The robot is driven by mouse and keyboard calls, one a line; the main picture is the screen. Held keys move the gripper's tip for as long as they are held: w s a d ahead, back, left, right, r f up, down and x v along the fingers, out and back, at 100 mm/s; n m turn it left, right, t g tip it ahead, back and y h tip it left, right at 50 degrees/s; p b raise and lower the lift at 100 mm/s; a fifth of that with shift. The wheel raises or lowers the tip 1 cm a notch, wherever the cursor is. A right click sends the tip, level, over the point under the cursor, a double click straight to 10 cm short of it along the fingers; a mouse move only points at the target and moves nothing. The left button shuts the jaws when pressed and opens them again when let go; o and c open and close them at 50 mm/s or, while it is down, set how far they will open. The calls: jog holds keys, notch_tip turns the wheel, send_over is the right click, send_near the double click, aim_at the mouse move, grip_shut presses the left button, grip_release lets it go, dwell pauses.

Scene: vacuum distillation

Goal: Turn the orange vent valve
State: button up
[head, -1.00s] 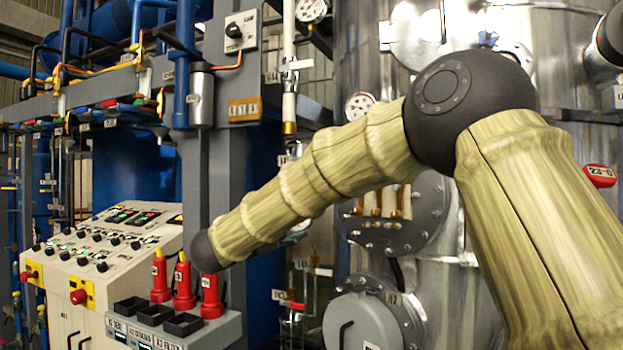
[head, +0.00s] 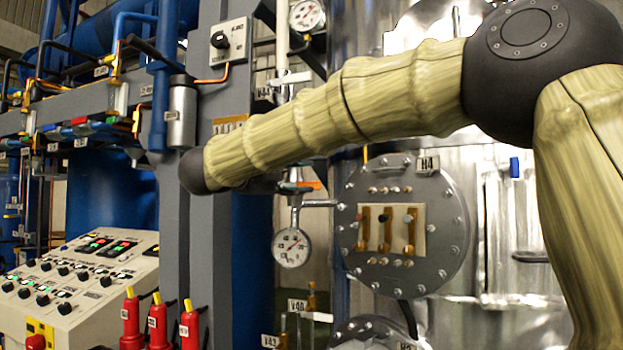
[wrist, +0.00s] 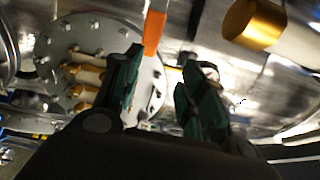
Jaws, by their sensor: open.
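An orange lever (wrist: 154,32), which looks like the vent valve's handle, shows in the wrist view just beyond my open gripper (wrist: 160,62). The lever lies ahead of the gap between the two dark green fingers, nearer the left one. I see no clear contact, and nothing is between the fingers. In the head view a small orange piece (head: 308,185) shows just below my forearm, above a round gauge (head: 291,247). My forearm hides much of the pipe there, and my gripper is hidden in that view.
A round flange (head: 408,225) on the steel vessel stands right of the gauge and shows behind my fingers in the wrist view. A brass-coloured pipe end (wrist: 252,22) is at upper right there.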

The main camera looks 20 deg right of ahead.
aim_at(308, 185)
jog(key=w+d+f, duration=0.1)
jog(key=w, duration=0.1)
jog(key=w+d, duration=0.1)
jog(key=w, duration=0.1)
jog(key=w+d+f, duration=0.1)
jog(key=w, duration=0.1)
jog(key=shift+w+f+p, duration=0.2)
jog(key=shift+f+p, duration=0.1)
jog(key=shift+p, duration=0.1)
jog(key=shift+s+d+r, duration=0.1)
jog(key=shift+d+r, duration=0.05)
jog(key=shift+d, duration=0.15)
jog(key=shift+s+d+r, duration=0.2)
jog(key=shift+s+r, duration=0.05)
jog(key=shift+s, duration=0.25)
jog(key=shift+s+d+r, duration=0.2)
jog(key=shift+s+r, duration=0.05)
jog(key=shift+s, duration=0.2)
jog(key=shift+w+a+f, duration=0.1)
jog(key=shift+w+f, duration=0.45)
jog(key=shift+w, duration=0.35)
jog(key=shift+s+r, duration=0.3)
jog(key=shift+s, duration=0.1)
jog(key=c, duration=0.6)
grip_shut()
